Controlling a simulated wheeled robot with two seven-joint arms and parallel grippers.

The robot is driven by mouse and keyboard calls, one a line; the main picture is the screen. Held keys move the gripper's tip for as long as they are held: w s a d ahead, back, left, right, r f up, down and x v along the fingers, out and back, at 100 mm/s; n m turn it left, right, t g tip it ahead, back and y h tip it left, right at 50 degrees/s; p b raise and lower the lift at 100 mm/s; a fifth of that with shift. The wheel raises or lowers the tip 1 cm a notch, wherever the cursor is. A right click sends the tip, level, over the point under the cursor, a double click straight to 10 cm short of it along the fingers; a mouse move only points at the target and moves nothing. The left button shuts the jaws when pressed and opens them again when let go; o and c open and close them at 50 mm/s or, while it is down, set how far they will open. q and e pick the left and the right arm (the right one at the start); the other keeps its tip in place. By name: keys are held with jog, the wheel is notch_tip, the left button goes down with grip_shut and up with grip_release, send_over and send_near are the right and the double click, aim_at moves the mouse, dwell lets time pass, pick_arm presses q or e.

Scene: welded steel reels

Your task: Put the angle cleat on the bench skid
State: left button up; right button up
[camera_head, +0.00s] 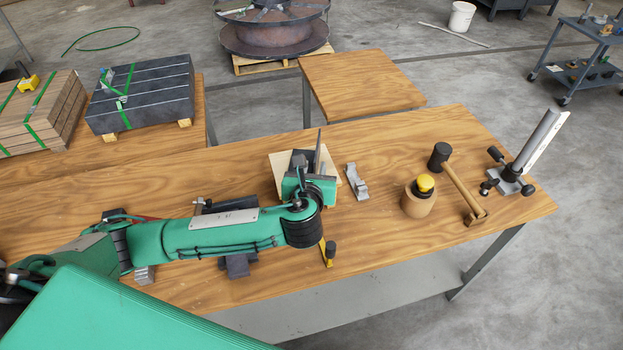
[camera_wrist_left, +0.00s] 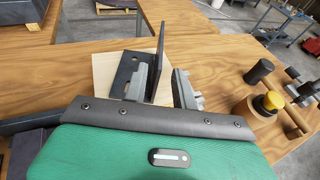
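The angle cleat is a dark steel L-shaped piece (camera_wrist_left: 160,48) with holes in its flat leg. In the head view its upright leg (camera_head: 319,143) shows edge-on. Its flat leg appears to lie on the pale square board (camera_wrist_left: 104,72), which looks like the bench skid; the board also shows in the head view (camera_head: 277,167). My left gripper (camera_wrist_left: 162,80) is over the board, its two grey fingers apart on either side of the upright leg. A gap shows at the right finger; contact at the left finger is unclear. My right gripper is out of view.
A grey metal clamp-like piece (camera_head: 357,181) lies just right of the board. Further right are a yellow-topped wooden pot (camera_head: 418,198), a mallet (camera_head: 460,185) and an upright post stand (camera_head: 530,150). Strapped dark plates (camera_head: 145,90) sit at back left.

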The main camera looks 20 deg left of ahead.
pick_arm(q)
jog(key=v, duration=0.4)
dwell(0.5)
